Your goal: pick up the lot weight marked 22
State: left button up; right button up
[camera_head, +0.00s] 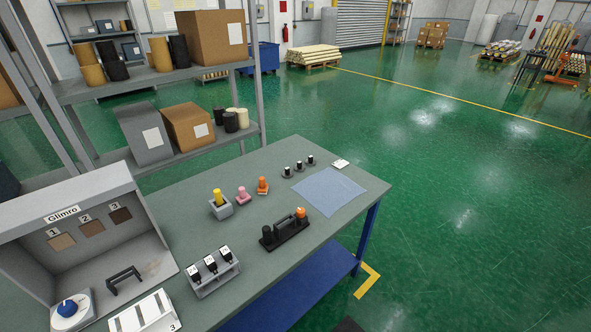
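Three small dark pieces with pale parts stand in a row near the back edge of the grey-green table: one at left (287,172), one in the middle (299,167) and one at right (311,160). They may be the lot weights, but any numbers on them are too small to read, so I cannot tell which is marked 22. Neither of my grippers is in view.
A shelf (170,77) stands behind.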

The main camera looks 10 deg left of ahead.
aim_at(287, 174)
jog(key=i+l, duration=0.55)
jog(key=i, duration=0.15)
jog(key=i+l+z, duration=0.1)
jog(key=i+l, duration=0.4)
jog(key=i, duration=0.15)
